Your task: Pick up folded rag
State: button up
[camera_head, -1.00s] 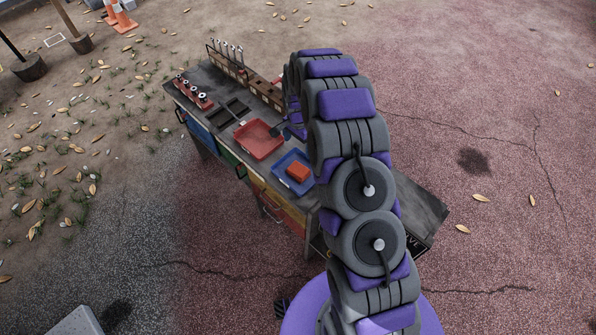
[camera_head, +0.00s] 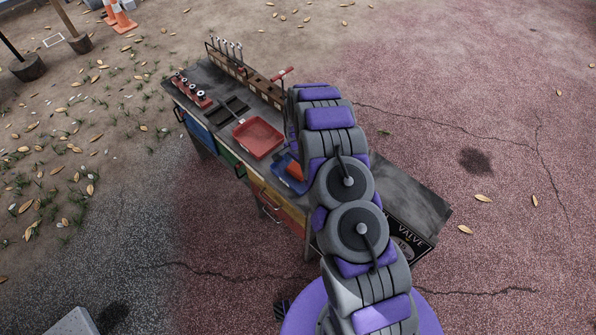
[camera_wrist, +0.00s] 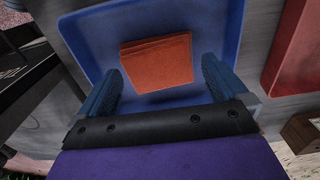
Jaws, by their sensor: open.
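The folded rag (camera_wrist: 158,62) is an orange-red square lying flat in the blue tray (camera_wrist: 85,35). In the head view the rag (camera_head: 296,170) and the blue tray (camera_head: 284,177) are partly hidden behind my arm. In the wrist view my gripper (camera_wrist: 158,75) is open, with one dark blue finger on each side of the rag's near part. Nothing is held between the fingers. I cannot tell how high the fingertips are above the tray floor. In the head view my gripper is hidden by the arm.
A red tray (camera_head: 258,138) stands beside the blue one on the cart (camera_head: 215,95). A wooden rack (camera_head: 228,65) with upright tools and a row of small red-based parts (camera_head: 192,91) stand farther left. Dark shallow trays (camera_head: 227,111) lie between.

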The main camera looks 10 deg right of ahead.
aim_at(298, 168)
jog(key=shift+f, duration=0.9)
jog(key=shift+r, duration=0.1)
jog(key=c, duration=0.8)
jog(key=shift+r, duration=0.1)
notch_tip(298, 168, up, 10)
jog(key=p, duration=0.1)
jog(key=shift+p, duration=0.35)
